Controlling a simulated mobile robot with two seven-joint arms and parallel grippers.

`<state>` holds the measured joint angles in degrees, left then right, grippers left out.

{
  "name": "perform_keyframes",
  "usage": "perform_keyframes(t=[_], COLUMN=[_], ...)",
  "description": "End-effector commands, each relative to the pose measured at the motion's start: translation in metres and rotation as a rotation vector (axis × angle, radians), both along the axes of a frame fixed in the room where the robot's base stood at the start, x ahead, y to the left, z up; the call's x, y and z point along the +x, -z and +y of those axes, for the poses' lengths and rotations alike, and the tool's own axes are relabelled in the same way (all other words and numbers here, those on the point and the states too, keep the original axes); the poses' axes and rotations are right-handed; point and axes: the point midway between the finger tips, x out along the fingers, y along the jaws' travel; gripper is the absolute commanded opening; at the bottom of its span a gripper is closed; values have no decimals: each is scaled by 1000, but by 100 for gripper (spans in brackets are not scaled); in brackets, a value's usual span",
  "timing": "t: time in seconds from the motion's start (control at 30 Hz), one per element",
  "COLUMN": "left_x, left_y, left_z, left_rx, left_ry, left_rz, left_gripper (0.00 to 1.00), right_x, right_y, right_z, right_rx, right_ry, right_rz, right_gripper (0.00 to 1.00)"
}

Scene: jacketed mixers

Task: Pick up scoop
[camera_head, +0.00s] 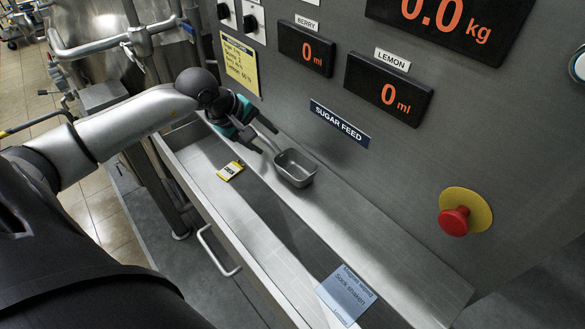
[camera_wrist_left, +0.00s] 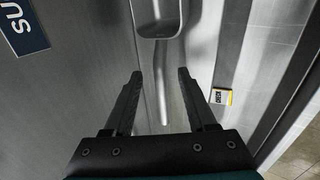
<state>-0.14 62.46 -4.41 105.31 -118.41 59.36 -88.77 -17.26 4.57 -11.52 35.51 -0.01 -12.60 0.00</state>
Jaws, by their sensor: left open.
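The scoop (camera_head: 295,168) is a grey metal box-shaped scoop lying on the steel ledge under the panel, its handle pointing toward my left gripper. In the left wrist view, the scoop's bowl (camera_wrist_left: 158,20) is at the top, and its handle runs down between the two fingers. My left gripper (camera_head: 264,138) is open and empty at the handle end; it also shows in the left wrist view (camera_wrist_left: 160,73). The fingers lie on either side of the handle in that picture, with gaps; I cannot tell how far above it they are. My right gripper is out of view.
A yellow-edged card (camera_head: 230,171) lies left of the scoop, and a blue note (camera_head: 346,293) lies at the near end. The steel panel with the "SUGAR FEED" label (camera_head: 340,123) and a red stop button (camera_head: 454,221) rises behind. A drawer handle (camera_head: 217,252) sticks out in front.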

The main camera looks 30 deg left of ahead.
Motion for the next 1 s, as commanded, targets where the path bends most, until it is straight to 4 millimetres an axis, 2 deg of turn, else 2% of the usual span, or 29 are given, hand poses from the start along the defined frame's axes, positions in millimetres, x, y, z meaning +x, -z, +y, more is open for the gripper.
perform_keyframes(t=[0.2,0.53,1.0], left_x=[13,15,15], left_y=[20,24,24], left_z=[-3,-4,-4], left_rx=[-2,1,0], left_ry=[-2,1,0], left_rz=[1,2,1], left_gripper=[57,57,5], right_x=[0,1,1], right_y=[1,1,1], right_z=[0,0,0], right_rx=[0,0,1], right_ry=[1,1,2], right_rz=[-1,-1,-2], right_gripper=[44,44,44])
